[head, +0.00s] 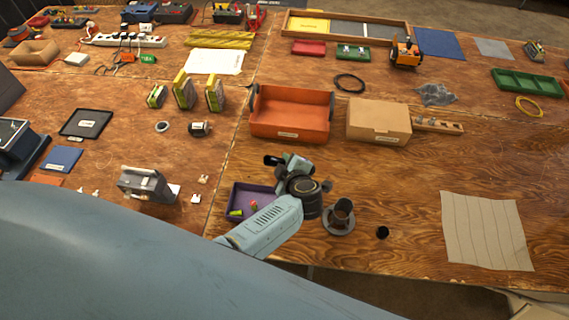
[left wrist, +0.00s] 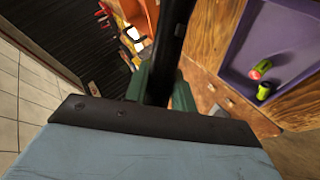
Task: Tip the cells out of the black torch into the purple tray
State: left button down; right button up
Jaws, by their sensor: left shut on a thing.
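My left gripper (head: 288,163) is shut on the black torch (head: 272,160), above and beyond the purple tray's right back corner. In the left wrist view the torch (left wrist: 174,45) is a dark tube held between green fingers (left wrist: 160,88); its far end and opening are out of sight. The purple tray (head: 262,189) lies near the table's front edge, partly hidden by my left arm. Two green cells lie in it, apart from the torch: one with a red end (left wrist: 261,69) and one with a dark end (left wrist: 264,91). My right gripper is out of view.
A dark cup on a round grey base (head: 339,222) stands right of my wrist, with a small black cap (head: 382,232) beside it. An orange bin (head: 290,128) and a cardboard box (head: 378,135) stand behind. A beige cloth (head: 486,230) lies right.

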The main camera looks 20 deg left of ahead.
pick_arm(q)
jog(key=m+g+y, duration=0.2)
jog(key=shift+d+r+m, duration=0.15)
jog(key=shift+r+m, duration=0.1)
jog(key=shift+m, duration=0.15)
jog(key=shift+m+g+y+b, duration=0.6)
jog(key=shift+m+y+b, duration=0.35)
jog(key=shift+m+y, duration=0.25)
jog(key=shift+r, duration=0.2)
jog(key=shift+a, duration=0.2)
